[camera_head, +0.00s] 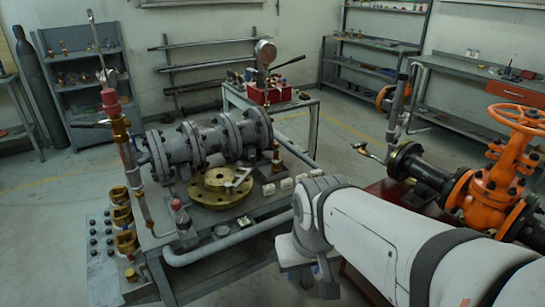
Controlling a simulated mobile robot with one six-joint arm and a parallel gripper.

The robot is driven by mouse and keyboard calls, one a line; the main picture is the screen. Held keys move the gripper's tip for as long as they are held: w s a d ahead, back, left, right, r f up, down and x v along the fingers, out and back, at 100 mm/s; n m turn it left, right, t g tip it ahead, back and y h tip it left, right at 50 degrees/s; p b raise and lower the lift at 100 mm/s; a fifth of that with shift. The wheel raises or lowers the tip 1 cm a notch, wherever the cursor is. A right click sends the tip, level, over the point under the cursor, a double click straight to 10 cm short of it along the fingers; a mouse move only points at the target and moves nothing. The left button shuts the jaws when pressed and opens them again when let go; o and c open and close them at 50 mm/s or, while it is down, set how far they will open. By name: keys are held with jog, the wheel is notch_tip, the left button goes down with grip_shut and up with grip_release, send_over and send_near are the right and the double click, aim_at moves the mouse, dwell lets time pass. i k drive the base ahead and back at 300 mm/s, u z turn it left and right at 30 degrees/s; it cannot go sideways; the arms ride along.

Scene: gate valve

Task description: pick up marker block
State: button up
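Several small pale blocks (286,184) sit in a row at the right edge of the valve workbench (160,236). I cannot tell which thing in view is the marker block; these blocks are too small to make out clearly. My white arm reaches in from the lower right. Its wrist hangs down just in front of the bench's right side, nearer to the camera than the pale blocks. The dark end of my gripper (325,283) shows only partly below the wrist, and its fingers cannot be made out. I see nothing clearly held.
An orange gate valve (498,180) stands at the right, close to my arm. A red vise (268,93) is on a table behind.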

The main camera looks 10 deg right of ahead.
aim_at(303, 176)
jog(key=z, duration=0.1)
jog(key=i, duration=1)
jog(key=u, duration=0.05)
